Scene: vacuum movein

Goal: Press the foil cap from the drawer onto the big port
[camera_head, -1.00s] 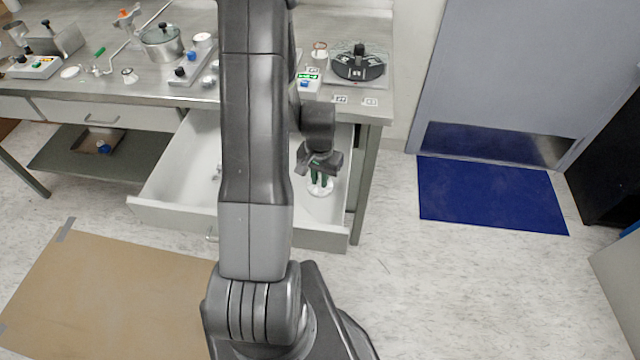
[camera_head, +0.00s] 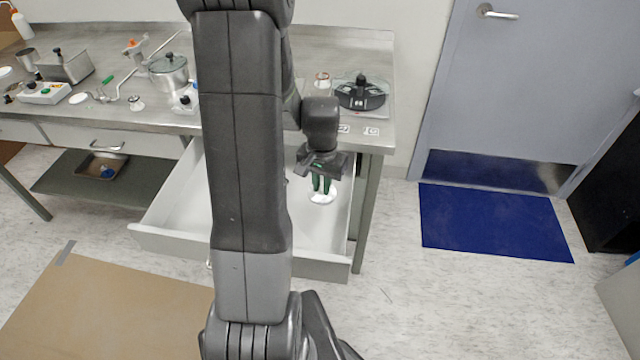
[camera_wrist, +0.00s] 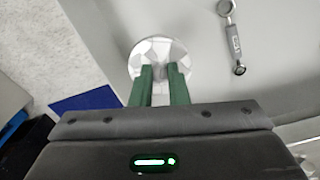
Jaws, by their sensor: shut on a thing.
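My gripper (camera_head: 321,184) has green fingers and is shut on the foil cap (camera_head: 323,198), a pale round disc. It holds the cap over the right part of the open drawer (camera_head: 165,240). In the wrist view, the foil cap (camera_wrist: 150,48) is a silvery, creased disc at the tips of my gripper (camera_wrist: 163,72). The fingers hide part of it. The bench holds a lidded metal pot (camera_head: 168,72) and small pale fittings, but I cannot tell which thing is the big port. My arm hides the middle of the bench.
A metal tool (camera_wrist: 233,42) lies in the drawer in the wrist view. A black round device (camera_head: 360,95) stands at the bench's right end, beside a small fitting (camera_head: 322,80). A control box (camera_head: 45,93) stands at the left. Floor is free around the blue mat (camera_head: 495,222).

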